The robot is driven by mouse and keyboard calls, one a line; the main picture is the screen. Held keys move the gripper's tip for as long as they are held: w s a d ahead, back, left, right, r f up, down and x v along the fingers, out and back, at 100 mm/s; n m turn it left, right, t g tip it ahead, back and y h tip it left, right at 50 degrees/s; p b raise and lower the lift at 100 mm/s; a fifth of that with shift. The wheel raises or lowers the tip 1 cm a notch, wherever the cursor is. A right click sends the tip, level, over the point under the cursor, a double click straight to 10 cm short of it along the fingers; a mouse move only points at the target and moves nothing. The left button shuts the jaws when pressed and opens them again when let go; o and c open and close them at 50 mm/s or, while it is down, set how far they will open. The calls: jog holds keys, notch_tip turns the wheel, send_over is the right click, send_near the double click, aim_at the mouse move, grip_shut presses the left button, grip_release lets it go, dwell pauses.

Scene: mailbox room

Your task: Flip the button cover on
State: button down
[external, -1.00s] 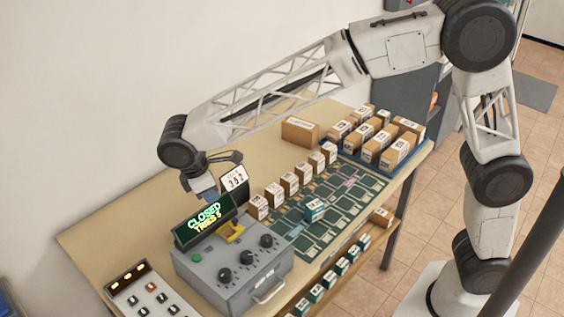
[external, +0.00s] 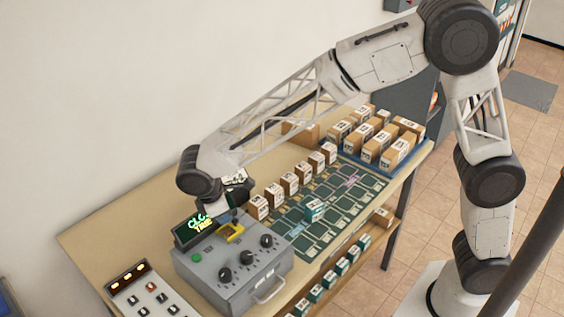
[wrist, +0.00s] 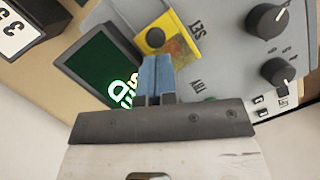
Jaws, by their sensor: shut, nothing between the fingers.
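The yellow button cover (external: 235,234) sits on top of the grey control box (external: 225,285), behind the dark knobs. In the wrist view the yellow cover (wrist: 150,18) shows just beyond my fingertips, with a dark round spot on it. My gripper (wrist: 157,62) is shut and empty, its blue fingers together and their tips close to the cover's near edge. I cannot tell whether they touch it. In the external view my gripper (external: 227,216) is above the box at the cover, partly blocking the display.
The lit display (external: 194,229) stands beside the cover, and a green button (external: 196,258) is on the box. A number card (wrist: 18,30) is near the wrist. Small boxes (external: 290,185) line the mat to the right. A second panel (external: 148,292) is at lower left.

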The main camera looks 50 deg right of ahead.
jog(key=shift+d+f, duration=0.1)
jog(key=shift+f, duration=0.25)
jog(key=shift+d, duration=0.1)
jog(key=shift+s+d, duration=0.1)
jog(key=shift+d, duration=2.65)
jog(key=v, duration=1)
jog(key=shift+r, duration=0.1)
